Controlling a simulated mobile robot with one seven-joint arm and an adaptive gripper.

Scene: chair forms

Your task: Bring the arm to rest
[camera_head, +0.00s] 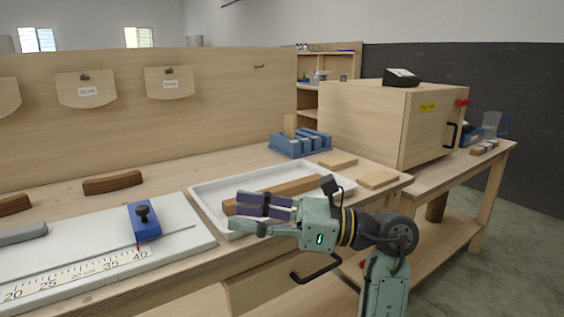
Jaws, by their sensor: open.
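My gripper (262,204) reaches to the left over the white tray on the bench. Its two dark-padded fingers are apart, with no object held between them. A long brown wooden bar (295,187) lies in the tray behind the gripper, partly hidden by it. Whether the fingers touch the bar or the tray cannot be told from this view. My arm comes up from the bottom right, in front of the bench edge, bent at the wrist.
The white tray (207,193) sits mid-bench. A ruler board (180,238) with a blue slider (144,222) is at left. A blue rack (300,143) and two small wooden blocks (338,162) (378,180) are behind right. A wooden cabinet (375,120) stands farther right.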

